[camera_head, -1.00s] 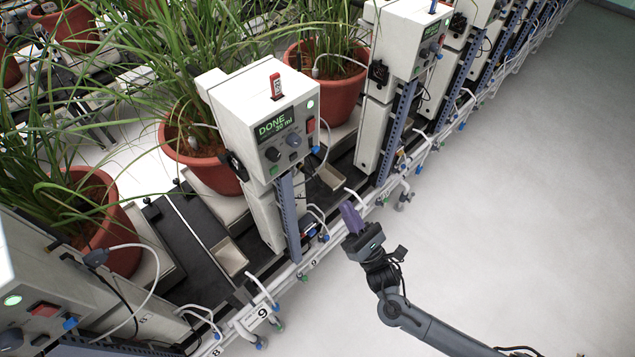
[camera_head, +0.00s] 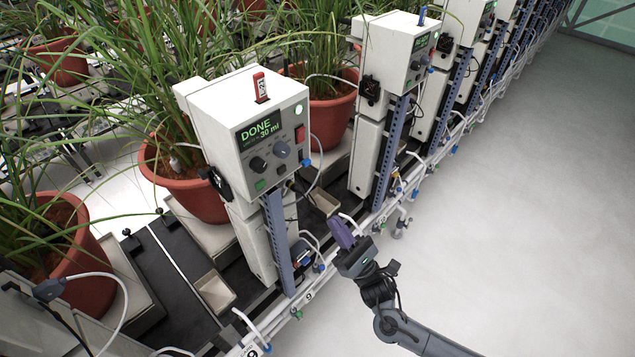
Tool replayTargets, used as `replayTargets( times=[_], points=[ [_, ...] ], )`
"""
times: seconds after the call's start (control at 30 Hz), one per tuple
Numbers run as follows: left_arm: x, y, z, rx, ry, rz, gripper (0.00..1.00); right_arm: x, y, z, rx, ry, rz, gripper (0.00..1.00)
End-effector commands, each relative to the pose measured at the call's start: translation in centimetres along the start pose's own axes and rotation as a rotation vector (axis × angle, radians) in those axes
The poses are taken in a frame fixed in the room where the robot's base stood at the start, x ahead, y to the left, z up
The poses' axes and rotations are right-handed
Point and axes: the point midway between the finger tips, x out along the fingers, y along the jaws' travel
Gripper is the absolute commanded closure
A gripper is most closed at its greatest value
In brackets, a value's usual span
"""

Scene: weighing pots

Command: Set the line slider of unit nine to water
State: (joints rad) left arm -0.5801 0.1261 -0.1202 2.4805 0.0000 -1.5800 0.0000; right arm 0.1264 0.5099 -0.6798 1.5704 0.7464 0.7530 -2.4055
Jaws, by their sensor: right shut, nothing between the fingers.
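A white control box (camera_head: 250,115) on a blue-grey post shows "DONE 30 ml" on its display (camera_head: 260,131). It has dark knobs, a red switch, a green button and a small blue part (camera_head: 306,163) at its lower right. My right gripper (camera_head: 341,233), with purple fingers, is shut and empty. It is right of the post, near the rail, apparently touching nothing. My left gripper is out of view.
Potted grasses in red pots (camera_head: 187,190) stand behind the units. Another white control box (camera_head: 396,52) stands farther back. Hoses and blue-ended valves line the white rail (camera_head: 342,262). A small beige tray (camera_head: 214,292) sits left of the post. The grey floor (camera_head: 510,220) at right is clear.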

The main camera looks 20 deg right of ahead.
Motion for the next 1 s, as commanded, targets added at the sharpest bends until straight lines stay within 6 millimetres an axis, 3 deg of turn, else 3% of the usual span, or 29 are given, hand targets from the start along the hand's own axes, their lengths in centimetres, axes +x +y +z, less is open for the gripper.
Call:
replayTargets(
  times=[0.27,0.73,1.0],
  points=[
    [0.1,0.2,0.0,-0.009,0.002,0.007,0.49,1.9,0.0,0.0,0.001,-0.003,0.001,1.0],
    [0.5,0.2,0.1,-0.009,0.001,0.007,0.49,10.2,0.0,0.0,0.0,-0.003,0.001,1.0],
    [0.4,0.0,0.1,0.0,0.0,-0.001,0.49,12.3,0.0,2.3,0.0,-0.001,0.0,1.0]
  ],
)
